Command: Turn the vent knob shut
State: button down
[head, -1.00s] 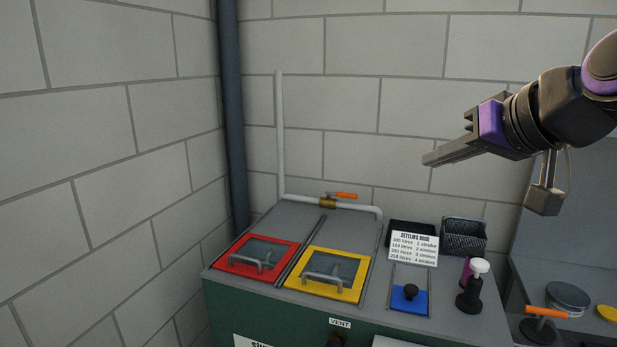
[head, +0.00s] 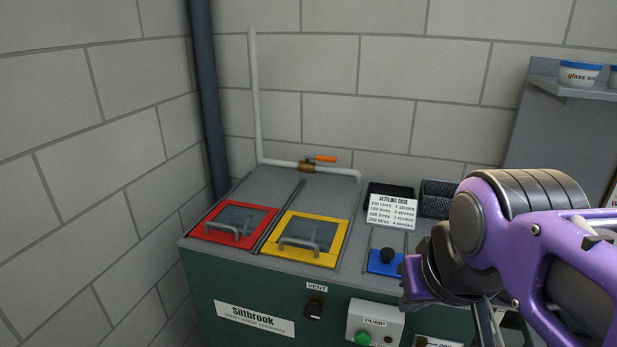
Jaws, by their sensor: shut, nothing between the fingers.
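The vent knob (head: 314,309) is a small dark knob on the green front of the cabinet, just under the white VENT label (head: 317,287). Its exact turn position is too small to read. My gripper (head: 408,282) is at the right, in front of the cabinet's right part, up and to the right of the knob and apart from it. It is shut and empty. Its fingers are hardly visible from this angle, and my purple arm fills the lower right.
The pump box (head: 375,322) with a green button juts out right of the knob. Above are the red hatch (head: 207,232), the yellow hatch (head: 290,257), a blue plate with a black knob (head: 387,262) and an orange-handled pipe valve (head: 320,158).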

aim_at(312, 312)
jog(key=k+j, duration=0.2)
jog(key=k, duration=0.4)
jog(key=k+j, duration=0.15)
jog(key=k, duration=0.5)
jog(key=k+j+z, duration=0.1)
jog(key=k, duration=0.5)
jog(key=j, duration=0.1)
